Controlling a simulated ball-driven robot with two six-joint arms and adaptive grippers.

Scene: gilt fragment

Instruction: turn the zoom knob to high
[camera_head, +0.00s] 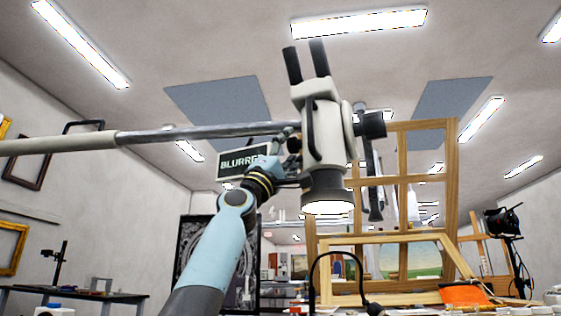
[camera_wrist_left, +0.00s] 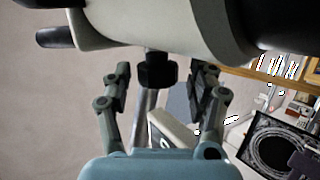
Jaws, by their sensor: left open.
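A white microscope head (camera_head: 323,135) with two black eyepieces hangs on a metal boom, its lit ring at the bottom. My left gripper (camera_head: 288,158) reaches its left side from below. In the left wrist view, a dark ridged knob (camera_wrist_left: 158,70) sticks out of the pale microscope body (camera_wrist_left: 165,25). The open fingers of my left gripper (camera_wrist_left: 162,78) stand on either side of this knob, with a gap visible on both sides. Another black knob (camera_head: 372,125) is on the microscope's right side. No zoom marking is readable. My right gripper is not in view.
The metal boom (camera_head: 200,132) runs in from the left, just above my left arm. A dark sign (camera_head: 243,163) reading "BLURRE…", partly covered by my gripper, is behind it. A wooden frame rack (camera_head: 452,180) stands behind at right. A black lamp neck (camera_head: 312,275) rises below.

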